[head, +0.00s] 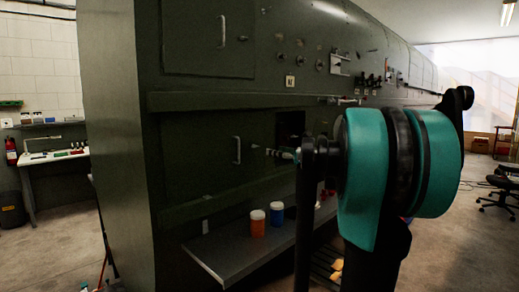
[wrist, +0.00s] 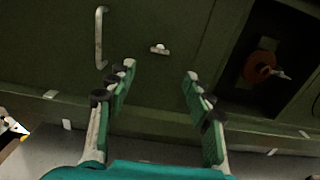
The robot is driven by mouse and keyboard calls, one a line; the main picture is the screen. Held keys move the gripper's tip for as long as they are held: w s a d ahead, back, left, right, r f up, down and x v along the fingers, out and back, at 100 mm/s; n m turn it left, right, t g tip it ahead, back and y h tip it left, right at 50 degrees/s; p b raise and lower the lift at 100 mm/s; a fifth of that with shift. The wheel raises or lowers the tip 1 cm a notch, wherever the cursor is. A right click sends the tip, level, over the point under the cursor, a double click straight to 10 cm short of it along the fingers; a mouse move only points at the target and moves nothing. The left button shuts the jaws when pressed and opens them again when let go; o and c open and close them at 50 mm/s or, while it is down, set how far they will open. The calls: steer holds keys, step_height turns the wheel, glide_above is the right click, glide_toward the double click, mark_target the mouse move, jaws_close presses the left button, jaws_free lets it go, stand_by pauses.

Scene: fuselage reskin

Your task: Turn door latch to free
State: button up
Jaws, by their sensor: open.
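The door latch (wrist: 159,49) is a small pale piece with a rounded knob on the dark green panel in the wrist view. It lies crosswise in the picture. My gripper (wrist: 161,74) is open, with its two green-padded fingers spread on either side below the latch. Nothing is between the fingers, and the latch appears apart from them. The door's pale bar handle (wrist: 99,38) is left of the latch and also shows in the head view (head: 237,150). In the head view my arm hides part of the panel.
A dark opening (wrist: 245,92) right of the latch holds a round orange-red part (wrist: 260,66). Below the door, a grey shelf (head: 225,262) juts out, bearing an orange jar (head: 257,224) and a blue jar (head: 277,214). Floor at left is mostly clear.

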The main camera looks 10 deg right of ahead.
steer(key=x, duration=1)
steer(key=shift+w, duration=0.1)
steer(key=shift+c, duration=0.4)
steer(key=c, duration=1.1)
steer(key=shift+n, duration=9)
